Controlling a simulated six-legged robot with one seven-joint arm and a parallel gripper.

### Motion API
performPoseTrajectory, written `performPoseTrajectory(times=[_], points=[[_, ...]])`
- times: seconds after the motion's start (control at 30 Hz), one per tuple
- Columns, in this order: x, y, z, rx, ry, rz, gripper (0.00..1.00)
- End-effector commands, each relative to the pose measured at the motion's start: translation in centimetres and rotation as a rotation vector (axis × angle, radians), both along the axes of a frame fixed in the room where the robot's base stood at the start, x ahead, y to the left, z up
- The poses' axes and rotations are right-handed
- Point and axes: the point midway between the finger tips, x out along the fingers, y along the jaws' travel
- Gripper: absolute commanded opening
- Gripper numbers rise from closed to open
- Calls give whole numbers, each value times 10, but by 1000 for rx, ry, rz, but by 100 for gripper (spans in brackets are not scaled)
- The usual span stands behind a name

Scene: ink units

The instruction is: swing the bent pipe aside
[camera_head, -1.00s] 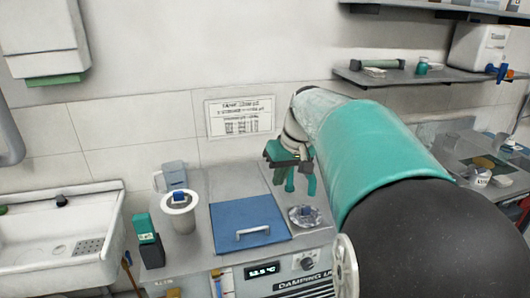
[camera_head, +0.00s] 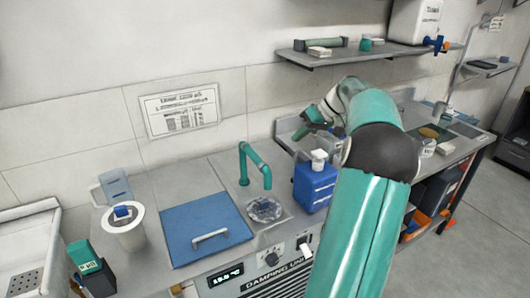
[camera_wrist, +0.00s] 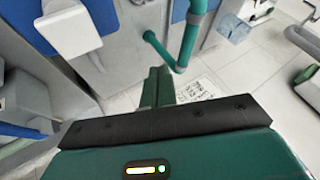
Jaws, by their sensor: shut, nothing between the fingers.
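The bent pipe (camera_head: 245,160) is a teal tube that rises from the grey damping unit and bends over, its short end hanging down above a clear round dish (camera_head: 264,209). In the wrist view the pipe (camera_wrist: 190,42) crosses the top middle. My gripper (camera_head: 303,132) is to the right of the pipe, behind the blue bottle, and looks apart from it. Its teal fingers (camera_wrist: 157,88) are together and empty in the wrist view. The pipe lies beyond the fingertips there.
A blue bottle with a white cap (camera_head: 315,184) stands right of the dish, close to my arm. Left of the pipe are a blue lid with a handle (camera_head: 205,224) and a white cup (camera_head: 125,232). A shelf (camera_head: 345,54) hangs above my arm.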

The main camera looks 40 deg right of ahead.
Motion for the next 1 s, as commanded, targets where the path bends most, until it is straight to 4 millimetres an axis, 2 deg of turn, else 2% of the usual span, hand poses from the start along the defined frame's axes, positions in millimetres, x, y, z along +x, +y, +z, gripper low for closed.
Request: performPoseTrajectory(times=[0.27, 0.47, 0.67, 1.0], points=[[-5, -1, -1, 2, -4, -2, 0], [-1, 2, -7, 5, -2, 1, 0], [17, 13, -30, 6, -1, 4, 0], [56, 36, -81, 5, -1, 3, 0]])
